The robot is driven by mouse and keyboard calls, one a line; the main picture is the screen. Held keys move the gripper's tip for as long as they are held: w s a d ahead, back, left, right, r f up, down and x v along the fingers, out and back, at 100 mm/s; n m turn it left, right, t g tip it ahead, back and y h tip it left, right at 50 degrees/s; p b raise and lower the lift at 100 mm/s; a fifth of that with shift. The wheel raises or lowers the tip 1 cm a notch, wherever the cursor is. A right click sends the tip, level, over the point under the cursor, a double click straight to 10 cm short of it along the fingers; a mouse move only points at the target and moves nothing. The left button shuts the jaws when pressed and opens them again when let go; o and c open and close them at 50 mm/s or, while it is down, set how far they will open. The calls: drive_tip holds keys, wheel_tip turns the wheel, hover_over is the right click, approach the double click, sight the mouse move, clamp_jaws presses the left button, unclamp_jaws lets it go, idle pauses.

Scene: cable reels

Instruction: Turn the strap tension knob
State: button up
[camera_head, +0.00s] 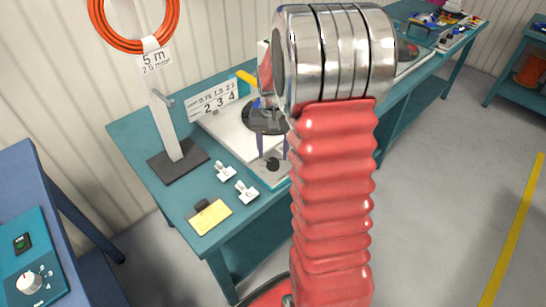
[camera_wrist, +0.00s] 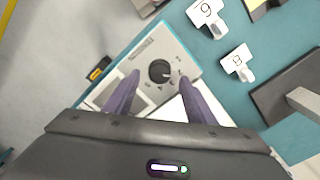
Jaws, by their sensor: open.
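A small round black knob (camera_head: 272,163) sits on a light grey panel at the near end of the teal bench. In the wrist view the knob (camera_wrist: 159,71) has marks around it on the grey panel (camera_wrist: 150,50). My gripper (camera_wrist: 159,77) is open, with its two purple fingers pointing toward the panel and their tips on either side of the knob in the picture. I see no contact, and the height of the tips above the panel is hard to tell. In the head view my gripper (camera_head: 273,150) is partly hidden by my arm.
White number tags (camera_wrist: 238,65) and a yellow pad (camera_head: 210,217) lie on the teal bench. A stand (camera_head: 166,125) holds an orange cable coil (camera_head: 100,28). Another panel with a white knob (camera_head: 28,283) is at left. Open floor lies at right.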

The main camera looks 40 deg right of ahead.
sight(273, 160)
wheel_tip(273, 160, up, 10)
idle(0.4)
idle(0.5)
drive_tip(key=s+a+r+n+t, duration=0.2)
drive_tip(key=s+a+r+n, duration=0.2)
drive_tip(key=s+a, duration=0.5)
drive_tip(key=s+a+r+n+t, duration=0.3)
drive_tip(key=s+a, duration=0.6)
drive_tip(key=a, duration=0.4)
drive_tip(key=shift+s+a+r+n+t, duration=0.2)
drive_tip(key=shift+a+r+n+t, duration=0.2)
drive_tip(key=shift+n, duration=0.3)
